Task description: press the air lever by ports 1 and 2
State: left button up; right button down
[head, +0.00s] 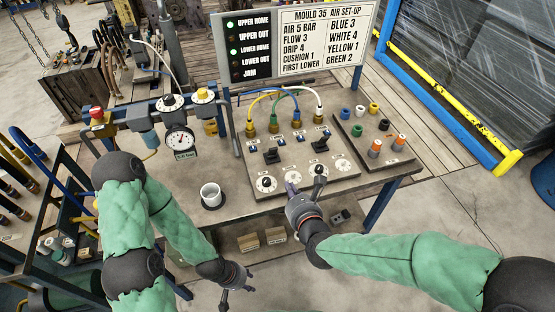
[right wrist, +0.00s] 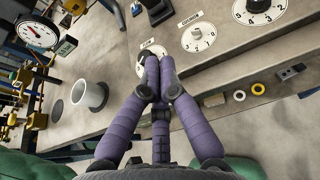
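The panel (head: 335,185) on the bench carries a row of ports with coloured hoses, two black levers and white dials. The left lever (head: 271,156) is in front of the left pair of ports; part of a black lever (right wrist: 155,10) shows at the top of the right wrist view. The right lever (head: 320,143) is by the other pair. My right gripper (head: 290,187) is above the front dials, its purple fingers (right wrist: 158,64) drawn together, seemingly empty, partly hiding a dial (right wrist: 144,66). My left gripper (head: 240,283) hangs below the bench front, fingers spread and empty.
A white mug (head: 211,194) stands left of the panel, a pressure gauge (head: 181,141) behind it. A block of coloured fittings (head: 377,133) is to the right. The sign board (head: 297,43) stands behind, with green lights at upper home and lower home.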

jog(key=shift+w+f, duration=0.1)
jog(key=b, duration=0.3)
send_near(274, 153)
jog(key=f, duration=0.3)
jog(key=shift+w+a+f, duration=0.15)
jog(key=shift+w+f, duration=0.2)
jog(key=shift+w, duration=0.05)
jog(key=w, duration=0.2)
jog(key=w+r, duration=0.1)
jog(key=shift+a, duration=0.4)
jog(key=shift+w+a+r, duration=0.15)
jog(key=shift+w+r, duration=0.2)
jog(key=shift+w, duration=0.15)
jog(key=shift+w+r+g+p, duration=0.1)
jog(key=shift+r+g+p, duration=0.15)
jog(key=shift+p, duration=0.7)
